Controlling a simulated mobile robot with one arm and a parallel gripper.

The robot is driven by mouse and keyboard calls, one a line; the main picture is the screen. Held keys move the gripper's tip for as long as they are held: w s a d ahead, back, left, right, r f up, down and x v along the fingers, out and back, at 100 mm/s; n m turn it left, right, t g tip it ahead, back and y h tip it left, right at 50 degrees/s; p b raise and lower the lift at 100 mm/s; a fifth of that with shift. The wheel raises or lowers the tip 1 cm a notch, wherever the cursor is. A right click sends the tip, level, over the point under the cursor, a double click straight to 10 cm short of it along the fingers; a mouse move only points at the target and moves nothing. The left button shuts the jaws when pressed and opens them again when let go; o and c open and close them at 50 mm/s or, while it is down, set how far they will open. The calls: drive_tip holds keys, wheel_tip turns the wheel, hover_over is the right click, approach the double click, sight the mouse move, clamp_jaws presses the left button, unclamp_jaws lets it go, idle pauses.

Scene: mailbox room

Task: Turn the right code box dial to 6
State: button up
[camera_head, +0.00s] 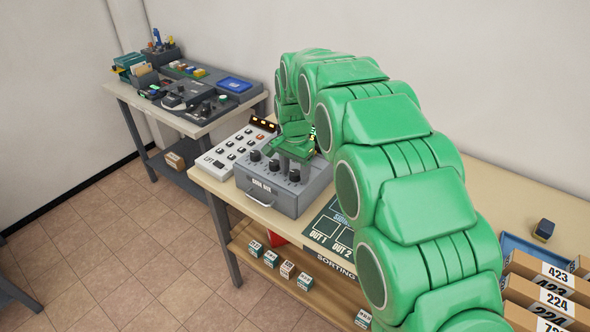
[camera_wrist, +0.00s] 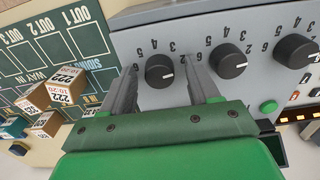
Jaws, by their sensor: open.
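The grey code box (camera_head: 285,192) stands on the table, with three black dials on its sloped top. Its right dial (camera_head: 294,175) shows in the wrist view as the leftmost dial (camera_wrist: 160,70), on the sorting mat's side. My gripper (camera_wrist: 161,64) is open, with one finger on each side of this dial and a visible gap to both. Numbers ring the dial; a finger partly covers the 2, and the pointer's exact setting is hard to read. The middle dial (camera_wrist: 228,61) and left dial (camera_wrist: 296,50) are outside the fingers. In the head view my gripper (camera_head: 296,155) is over the box.
A white keypad panel (camera_head: 238,146) stands left of the box. A dark sorting mat (camera_head: 325,222) lies right of it; in the wrist view several numbered cubes (camera_wrist: 62,90) show near it. Numbered cartons (camera_head: 550,293) sit at the right. My arm fills the head view's centre.

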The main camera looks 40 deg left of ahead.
drive_tip(key=shift+c, duration=0.4)
drive_tip(key=c, duration=1)
drive_tip(key=shift+o, duration=0.2)
